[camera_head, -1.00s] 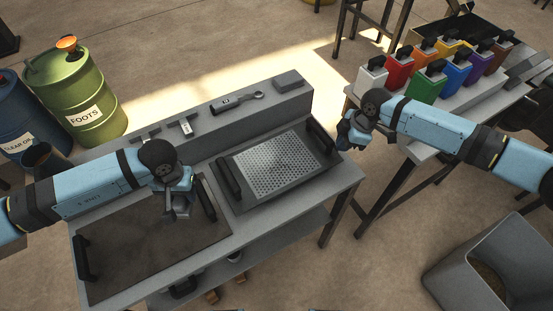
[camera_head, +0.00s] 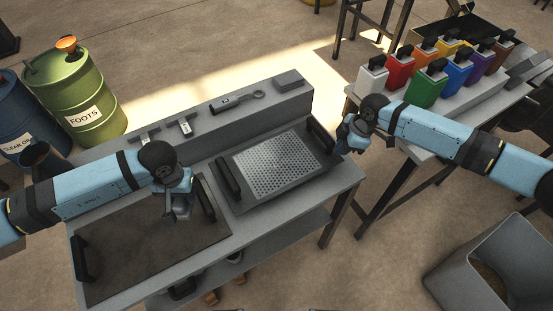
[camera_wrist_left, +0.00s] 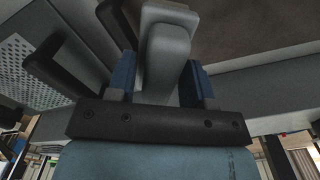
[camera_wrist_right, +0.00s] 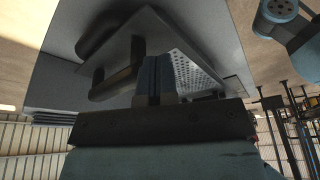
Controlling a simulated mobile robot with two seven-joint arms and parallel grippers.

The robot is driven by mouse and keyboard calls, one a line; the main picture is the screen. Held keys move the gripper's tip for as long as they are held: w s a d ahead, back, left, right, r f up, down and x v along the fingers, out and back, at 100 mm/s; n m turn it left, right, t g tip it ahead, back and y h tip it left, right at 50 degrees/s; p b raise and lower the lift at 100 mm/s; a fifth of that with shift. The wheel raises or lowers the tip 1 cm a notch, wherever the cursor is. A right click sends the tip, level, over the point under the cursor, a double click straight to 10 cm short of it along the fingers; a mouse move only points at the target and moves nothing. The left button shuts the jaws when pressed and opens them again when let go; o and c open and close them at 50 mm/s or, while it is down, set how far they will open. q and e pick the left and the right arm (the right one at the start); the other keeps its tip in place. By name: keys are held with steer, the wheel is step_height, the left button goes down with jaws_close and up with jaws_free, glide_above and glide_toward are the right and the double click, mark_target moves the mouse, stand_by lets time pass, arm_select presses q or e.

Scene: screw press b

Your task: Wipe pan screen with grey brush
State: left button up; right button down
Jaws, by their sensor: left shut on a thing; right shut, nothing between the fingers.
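The perforated pan screen (camera_head: 275,165) sits in a grey tray on the bench, with a black handle at each side. My left gripper (camera_head: 181,203) is left of it, over the dark flat pan (camera_head: 140,250). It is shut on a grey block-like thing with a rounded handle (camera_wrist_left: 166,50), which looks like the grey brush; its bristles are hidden. My right gripper (camera_head: 347,143) is shut and empty, just right of the screen's right handle (camera_head: 322,136). In the right wrist view its closed fingers (camera_wrist_right: 155,75) overlap that handle in the picture; I cannot tell whether they touch.
A wrench-like tool (camera_head: 237,102), two T-shaped tools and a grey block (camera_head: 288,77) lie on the raised back ledge. Coloured containers (camera_head: 428,82) stand on the right-hand table. Drums (camera_head: 75,90) stand at left. A grey bin (camera_head: 480,265) stands at front right.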

arm_select(q)
steer(key=shift+f+b, duration=0.5)
steer(key=shift+f, duration=0.05)
arm_select(e)
steer(key=shift+f, duration=1.1)
arm_select(q)
steer(key=shift+s+f, duration=0.1)
steer(key=shift+f, duration=0.15)
steer(key=shift+c, duration=0.2)
arm_select(e)
steer(key=shift+f, duration=0.4)
arm_select(q)
steer(key=w+d+r, duration=0.2)
steer(key=w+r, duration=0.1)
steer(key=w, duration=0.4)
steer(key=w+d+r, duration=0.2)
steer(key=w, duration=0.6)
step_height(320, 180, up, 2)
glide_above(293, 158)
steer(key=shift+w+f, duration=0.1)
steer(key=shift+f, duration=2.65)
